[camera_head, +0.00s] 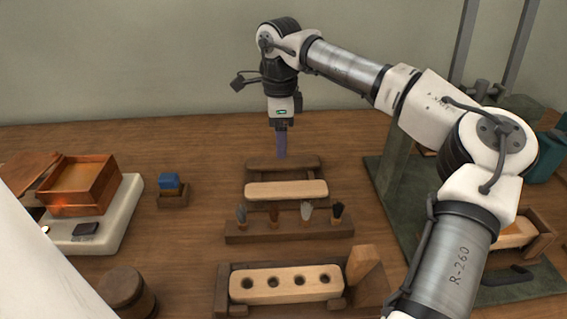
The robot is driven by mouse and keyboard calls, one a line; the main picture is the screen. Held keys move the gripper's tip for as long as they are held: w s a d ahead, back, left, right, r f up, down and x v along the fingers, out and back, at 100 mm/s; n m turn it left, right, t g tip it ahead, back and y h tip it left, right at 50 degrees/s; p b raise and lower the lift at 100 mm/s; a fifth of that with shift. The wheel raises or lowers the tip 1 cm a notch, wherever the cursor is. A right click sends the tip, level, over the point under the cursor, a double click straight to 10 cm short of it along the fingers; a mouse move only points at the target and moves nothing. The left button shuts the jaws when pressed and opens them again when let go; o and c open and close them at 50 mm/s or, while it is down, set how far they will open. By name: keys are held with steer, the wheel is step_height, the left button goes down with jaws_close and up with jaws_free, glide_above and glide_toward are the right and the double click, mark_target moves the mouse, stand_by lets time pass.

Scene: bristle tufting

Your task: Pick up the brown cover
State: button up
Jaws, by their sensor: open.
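A dark brown bar (300,163), which looks like the brown cover, lies at the back of a low rack in the middle of the table; I cannot fully tell it from the rack. A pale wooden bar (286,190) lies just in front of it. My gripper (282,156) points straight down at the brown bar, with its fingertips at or just above its middle. The fingers overlap edge-on in this view, so the gap between them is hidden. The gripper is open, and nothing is seen lifted.
A rack with several bristle tufts (288,228) stands in front, then a pale block with several holes (290,285) in a holder. A green-grey stand (391,195) is at right.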

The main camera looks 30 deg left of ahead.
mark_target(283, 161)
steer(key=f, duration=0.5)
steer(key=shift+w+d+f, duration=0.15)
steer(key=shift+d, duration=0.15)
steer(key=c, duration=1.1)
steer(key=shift+o, duration=0.2)
